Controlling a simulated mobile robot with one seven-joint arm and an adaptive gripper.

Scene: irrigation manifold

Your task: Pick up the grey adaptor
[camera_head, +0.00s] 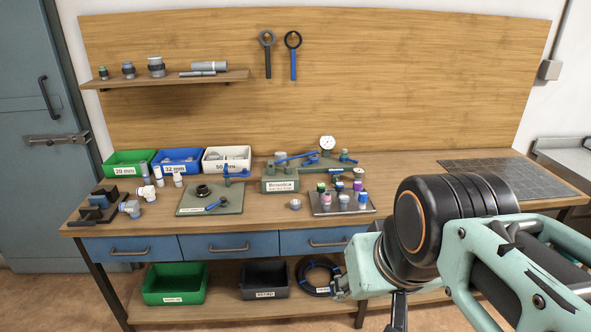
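Several small grey fittings are in view, and I cannot tell which is the grey adaptor. One small pale grey fitting (295,204) lies on the bench between the green mat and the metal tray. Another grey piece (344,199) stands on the tray (329,210) among purple, pink and green capped fittings. Grey couplings (156,67) stand on the wall shelf. My mint and black arm fills the lower right, in front of the bench. My gripper's fingers cannot be made out clearly, and no fitting is visibly held.
Green, blue and white bins (227,160) line the bench's back left. A green block with blue levers and a gauge (327,143) stands mid-bench. A dark grid mat (507,179) lies at right. Blue drawers (216,246) and a lower shelf with bins (175,285) are below.

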